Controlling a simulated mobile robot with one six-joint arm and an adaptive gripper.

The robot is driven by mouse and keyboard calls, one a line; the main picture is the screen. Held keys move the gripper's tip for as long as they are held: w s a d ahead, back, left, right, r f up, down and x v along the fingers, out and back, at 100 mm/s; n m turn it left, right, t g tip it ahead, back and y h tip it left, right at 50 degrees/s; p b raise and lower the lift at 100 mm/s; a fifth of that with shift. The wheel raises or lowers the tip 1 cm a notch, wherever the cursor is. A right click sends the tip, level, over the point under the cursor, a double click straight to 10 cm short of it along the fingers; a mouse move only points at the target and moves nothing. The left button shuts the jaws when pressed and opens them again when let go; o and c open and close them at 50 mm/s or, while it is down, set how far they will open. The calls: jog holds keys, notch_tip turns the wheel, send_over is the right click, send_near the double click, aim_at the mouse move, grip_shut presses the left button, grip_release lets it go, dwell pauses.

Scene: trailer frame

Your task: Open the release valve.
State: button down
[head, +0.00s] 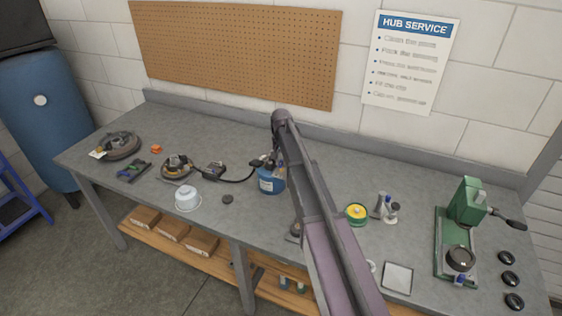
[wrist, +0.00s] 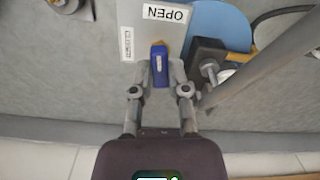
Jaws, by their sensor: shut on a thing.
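In the wrist view a small blue lever (wrist: 160,72), which looks like the release valve's handle, stands between the two fingers of my gripper (wrist: 163,66). The fingers are shut on it. A yellow-orange part shows just behind the lever. In the head view my arm crosses the bench, and I cannot make out the lever or fingertips there.
In the head view a blue canister (head: 271,186) stands mid-bench beside my arm, with a black hose to its left. A hub part (head: 177,167) and a white domed container (head: 188,200) lie left; a green press (head: 466,203) stands right. A pegboard wall (head: 240,50) is behind.

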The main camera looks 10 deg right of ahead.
jog(key=shift+m, duration=1)
jog(key=c, duration=0.6)
grip_release()
jog(key=shift+n, duration=0.3)
